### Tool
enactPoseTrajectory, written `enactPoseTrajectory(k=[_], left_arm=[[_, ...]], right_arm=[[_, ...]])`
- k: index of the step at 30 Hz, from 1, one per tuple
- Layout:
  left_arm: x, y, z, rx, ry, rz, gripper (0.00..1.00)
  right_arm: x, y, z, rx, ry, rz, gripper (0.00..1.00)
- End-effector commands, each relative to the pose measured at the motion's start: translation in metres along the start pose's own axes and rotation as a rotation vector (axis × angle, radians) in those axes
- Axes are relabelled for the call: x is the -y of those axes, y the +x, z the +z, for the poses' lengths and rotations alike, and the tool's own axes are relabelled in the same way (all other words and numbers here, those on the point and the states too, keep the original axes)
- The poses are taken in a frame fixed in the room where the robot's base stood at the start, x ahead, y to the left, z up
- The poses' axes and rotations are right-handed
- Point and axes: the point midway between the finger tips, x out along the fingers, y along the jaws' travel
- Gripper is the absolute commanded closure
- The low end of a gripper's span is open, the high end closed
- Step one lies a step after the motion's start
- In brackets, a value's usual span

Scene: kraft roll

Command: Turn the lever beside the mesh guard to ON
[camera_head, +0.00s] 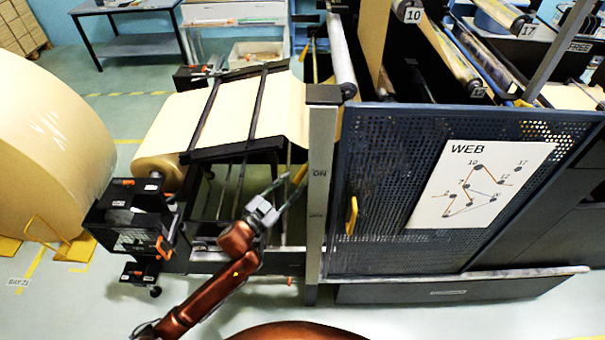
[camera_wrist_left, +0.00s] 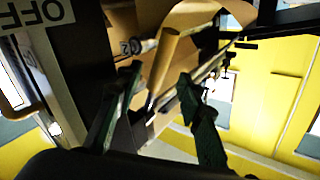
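The mesh guard (camera_head: 385,170) is a dark blue perforated panel. A grey post (camera_head: 322,140) on its left edge carries an ON label (camera_head: 319,173) and an OFF label below it. The yellow lever (camera_head: 300,175) shows just left of the post near the ON label. My left gripper (camera_head: 288,188) reaches up to it from the lower left. In the left wrist view the lever's yellow handle (camera_wrist_left: 168,58) appears between the two open fingers (camera_wrist_left: 160,75); I cannot tell whether they touch it. The large OFF label (camera_wrist_left: 40,12) is at the upper left there. My right gripper is out of view.
A yellow handle (camera_head: 351,215) sticks out of the mesh guard, which bears a WEB diagram (camera_head: 480,185). A kraft web (camera_head: 235,110) runs over dark bars at left. A large kraft roll (camera_head: 45,150) stands far left. Floor is clear at lower right.

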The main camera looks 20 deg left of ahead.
Motion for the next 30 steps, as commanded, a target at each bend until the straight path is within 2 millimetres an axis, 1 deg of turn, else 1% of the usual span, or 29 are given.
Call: enactPoseTrajectory(k=[1,6,9,12,16,23,30], left_arm=[[0.000,0.009,-0.001,-0.002,0.000,0.000,0.66],[0.000,0.037,0.000,0.000,-0.001,-0.001,0.66],[0.000,0.049,0.001,0.001,-0.001,-0.001,0.66],[0.000,0.057,0.001,0.002,-0.001,0.000,0.66],[0.000,0.061,0.002,0.003,-0.002,0.000,0.66],[0.000,0.061,0.002,0.003,-0.001,0.000,0.66],[0.000,0.061,0.002,0.003,-0.001,0.000,0.83]], right_arm=[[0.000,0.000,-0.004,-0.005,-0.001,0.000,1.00],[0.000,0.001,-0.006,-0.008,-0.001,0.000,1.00],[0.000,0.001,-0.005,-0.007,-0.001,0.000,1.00],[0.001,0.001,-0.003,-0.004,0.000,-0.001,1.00],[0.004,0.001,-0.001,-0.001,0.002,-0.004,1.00],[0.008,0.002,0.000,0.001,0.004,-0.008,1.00],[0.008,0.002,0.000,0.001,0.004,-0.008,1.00]])
